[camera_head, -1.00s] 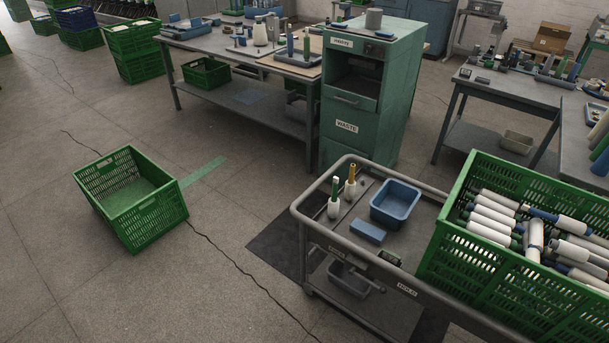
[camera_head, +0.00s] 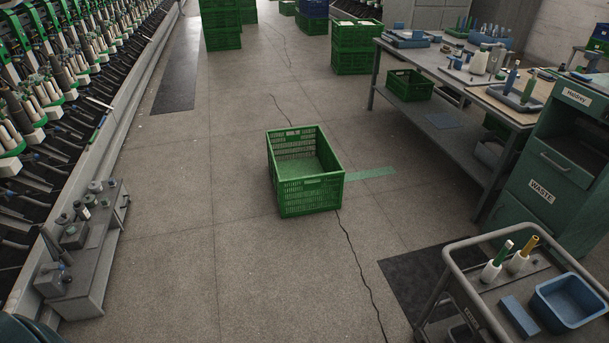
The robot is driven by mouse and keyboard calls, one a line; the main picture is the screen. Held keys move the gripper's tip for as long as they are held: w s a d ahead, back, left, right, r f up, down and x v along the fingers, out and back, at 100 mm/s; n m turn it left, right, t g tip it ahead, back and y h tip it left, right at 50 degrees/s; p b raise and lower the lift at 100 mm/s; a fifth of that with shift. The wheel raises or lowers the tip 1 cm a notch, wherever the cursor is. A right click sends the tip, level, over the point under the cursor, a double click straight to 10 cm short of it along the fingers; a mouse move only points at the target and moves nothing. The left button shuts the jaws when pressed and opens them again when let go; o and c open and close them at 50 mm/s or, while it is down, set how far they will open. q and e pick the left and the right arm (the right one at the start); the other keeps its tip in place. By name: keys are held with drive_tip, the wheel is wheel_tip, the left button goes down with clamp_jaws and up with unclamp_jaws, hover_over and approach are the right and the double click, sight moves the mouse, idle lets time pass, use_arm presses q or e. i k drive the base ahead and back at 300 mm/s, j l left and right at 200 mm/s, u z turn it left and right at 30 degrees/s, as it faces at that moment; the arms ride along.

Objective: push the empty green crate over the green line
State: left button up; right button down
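The empty green crate (camera_head: 312,195) stands upright on the floor in the middle of the head view. Its inside is bare. The green line (camera_head: 370,173) is a short strip on the floor that shows to the right of the crate, reaching toward the workbench. Its left end meets the crate's right side in the picture; whether it runs on under the crate is hidden. Neither of my grippers shows in the head view.
The winding machine (camera_head: 80,90) runs along the left, with a grey unit (camera_head: 85,250) at its foot. A trolley (camera_head: 455,275), the waste cabinet (camera_head: 555,170) and a workbench (camera_head: 450,70) stand right. Stacked green crates (camera_head: 357,48) stand behind. Floor around the crate is clear.

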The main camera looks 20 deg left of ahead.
sight(303, 185)
drive_tip(key=i+j+u, duration=1.35)
drive_tip(key=i, duration=0.6)
drive_tip(key=i+u, duration=0.25)
drive_tip(key=i, duration=0.65)
drive_tip(key=i+z, duration=0.4)
drive_tip(key=i+j+z, duration=0.5)
drive_tip(key=i+z, duration=0.25)
drive_tip(key=i+j+z, duration=0.35)
drive_tip(key=k+j, duration=0.05)
drive_tip(key=k, duration=0.05)
